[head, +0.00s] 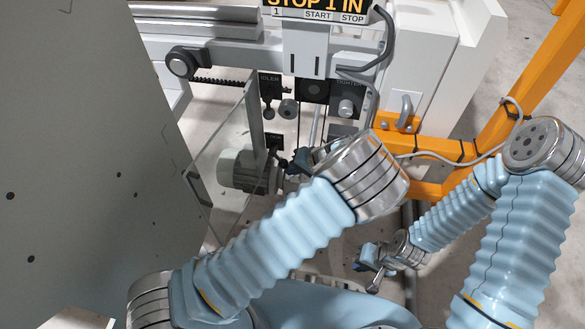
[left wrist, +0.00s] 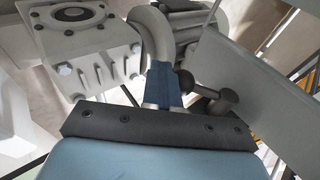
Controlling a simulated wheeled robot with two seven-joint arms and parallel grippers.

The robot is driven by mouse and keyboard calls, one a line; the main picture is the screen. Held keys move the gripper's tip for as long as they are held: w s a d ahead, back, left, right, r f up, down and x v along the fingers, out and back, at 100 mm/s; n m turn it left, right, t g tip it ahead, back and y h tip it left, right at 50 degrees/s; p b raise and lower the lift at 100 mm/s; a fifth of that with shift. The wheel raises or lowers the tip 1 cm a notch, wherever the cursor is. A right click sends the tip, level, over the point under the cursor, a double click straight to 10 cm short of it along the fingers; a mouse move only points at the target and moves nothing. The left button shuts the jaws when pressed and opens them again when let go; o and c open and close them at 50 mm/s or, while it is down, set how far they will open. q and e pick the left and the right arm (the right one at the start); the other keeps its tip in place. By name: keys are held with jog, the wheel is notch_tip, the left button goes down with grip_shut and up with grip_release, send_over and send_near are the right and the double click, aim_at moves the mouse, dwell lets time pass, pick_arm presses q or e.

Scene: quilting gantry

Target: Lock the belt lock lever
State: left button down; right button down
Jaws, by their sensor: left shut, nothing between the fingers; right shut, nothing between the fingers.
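My left gripper (head: 298,160) is at the middle of the machine, beside the lower dark plate (head: 275,140), whose label is partly covered. In the left wrist view its blue fingers (left wrist: 163,82) are shut and empty. A dark grey lever with a round knob (left wrist: 222,101) lies just right of the fingers there; it may be the belt lock lever. I cannot tell whether it touches them. In the head view my left wrist and gripper hide part of that area, and the lever's position is unclear. My right gripper (head: 371,264) is shut and empty, low and away from the plates.
An IDLER plate (head: 270,82) and a TIGHTER plate (head: 347,88) with knobs sit above. A grey motor (head: 240,170) is left of my left gripper. A large grey panel (head: 80,140) fills the left. An orange frame (head: 535,75) stands at right. A bolted gearbox (left wrist: 92,55) shows in the wrist view.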

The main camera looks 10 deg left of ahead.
aim_at(286, 164)
dwell(0.7)
pick_arm(q)
jog(key=shift+r, duration=0.5)
notch_tip(286, 164, up, 3)
jog(key=shift+s+f+p, duration=0.1)
jog(key=shift+s+p, duration=0.05)
jog(key=shift+p, duration=0.35)
jog(key=s+d+r+p, duration=0.2)
jog(key=s+r, duration=0.7)
jog(key=s, duration=0.4)
jog(key=shift+s+d, duration=0.2)
jog(key=shift+d, duration=0.2)
